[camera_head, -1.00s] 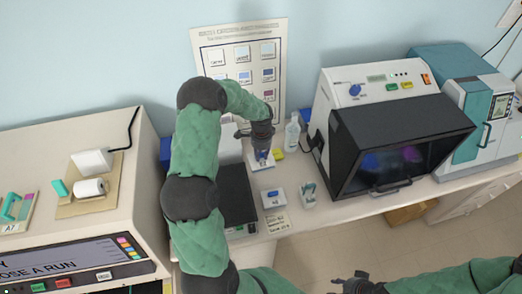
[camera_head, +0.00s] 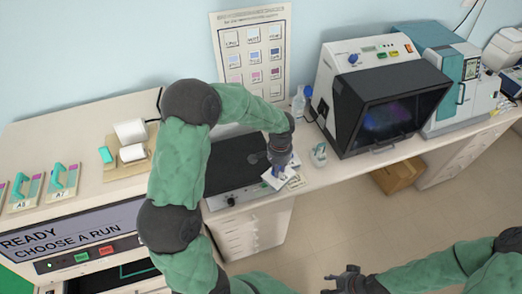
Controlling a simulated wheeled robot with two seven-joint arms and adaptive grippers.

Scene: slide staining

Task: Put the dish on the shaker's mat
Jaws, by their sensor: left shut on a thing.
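The small white dish (camera_head: 271,182) with a blue part on top is by the front edge of the bench. My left gripper (camera_head: 280,168) points down over it and is shut on its blue part. Whether the dish is off the bench I cannot tell. The shaker (camera_head: 245,194) is just left of the dish, a low box with knobs on its front. Its dark mat (camera_head: 228,165) is flat and looks bare where it shows; my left arm covers part of it. My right gripper (camera_head: 328,284) is low in front of the bench, empty, its fingers apart.
A printed card (camera_head: 296,182) lies right of the dish, with a small container (camera_head: 319,155) beyond it. A bottle (camera_head: 298,103) stands behind, beside the dark-hooded machine (camera_head: 390,105). The run machine (camera_head: 75,230) is at left. A cardboard box (camera_head: 397,175) is on the floor.

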